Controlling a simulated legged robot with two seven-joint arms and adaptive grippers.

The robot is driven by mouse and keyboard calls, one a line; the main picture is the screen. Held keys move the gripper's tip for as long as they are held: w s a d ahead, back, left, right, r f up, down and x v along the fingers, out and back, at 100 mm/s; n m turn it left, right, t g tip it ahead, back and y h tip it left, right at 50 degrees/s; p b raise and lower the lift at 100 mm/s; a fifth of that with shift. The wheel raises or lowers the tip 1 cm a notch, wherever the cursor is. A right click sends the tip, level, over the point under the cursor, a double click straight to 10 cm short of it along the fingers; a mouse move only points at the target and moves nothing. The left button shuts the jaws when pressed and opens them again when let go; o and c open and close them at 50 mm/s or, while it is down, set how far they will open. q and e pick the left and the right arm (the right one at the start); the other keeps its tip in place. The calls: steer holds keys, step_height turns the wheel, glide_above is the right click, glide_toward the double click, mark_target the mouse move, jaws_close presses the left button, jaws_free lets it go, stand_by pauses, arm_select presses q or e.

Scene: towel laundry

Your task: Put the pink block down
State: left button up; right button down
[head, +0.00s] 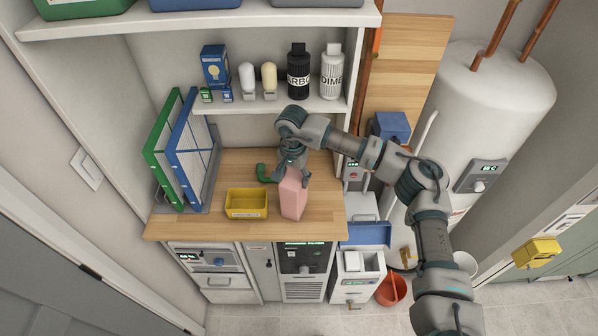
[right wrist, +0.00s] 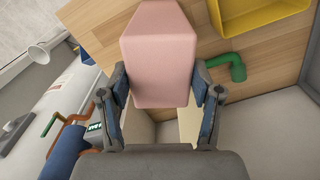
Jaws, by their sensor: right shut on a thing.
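The pink block (head: 292,195) is a tall block over the wooden countertop (head: 325,212), right of the yellow bin. My right gripper (head: 291,172) is shut on its upper part, coming from behind. In the right wrist view the pink block (right wrist: 158,55) sits between the two fingers of my right gripper (right wrist: 160,95), with a finger on each side. I cannot tell whether the block's bottom touches the countertop. My left gripper is not in view.
A yellow bin (head: 246,204) stands left of the block. A green pipe-like piece (head: 265,174) is close behind. Green and blue upright frames (head: 190,150) stand at the left; a shelf (head: 325,104) with bottles is above. Bare countertop lies right of the block.

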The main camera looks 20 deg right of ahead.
steer(key=shift+w+a+r, duration=0.1)
steer(key=shift+a+r, duration=0.05)
steer(key=shift+a, duration=0.15)
steer(key=c, duration=0.5)
jaws_free()
steer(key=shift+d+f, duration=0.1)
steer(key=shift+f, duration=0.1)
steer(key=shift+c, duration=0.2)
steer(key=o, duration=0.3)
steer(key=shift+d, duration=0.3)
steer(key=shift+s+d, duration=0.2)
steer(key=shift+d, duration=0.4)
steer(key=shift+d+f, duration=0.1)
steer(key=shift+w+a, duration=0.1)
steer(key=shift+a, duration=0.1)
steer(key=shift+a+r, duration=0.2)
steer(key=shift+r, duration=0.1)
steer(key=r, duration=0.4)
steer(key=shift+a+r+b, duration=0.35)
steer(key=shift+a+b, duration=0.05)
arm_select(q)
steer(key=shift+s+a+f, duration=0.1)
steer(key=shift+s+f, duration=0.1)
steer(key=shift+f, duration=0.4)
arm_select(e)
steer(key=shift+d+r, duration=0.2)
steer(key=shift+r, duration=3.35)
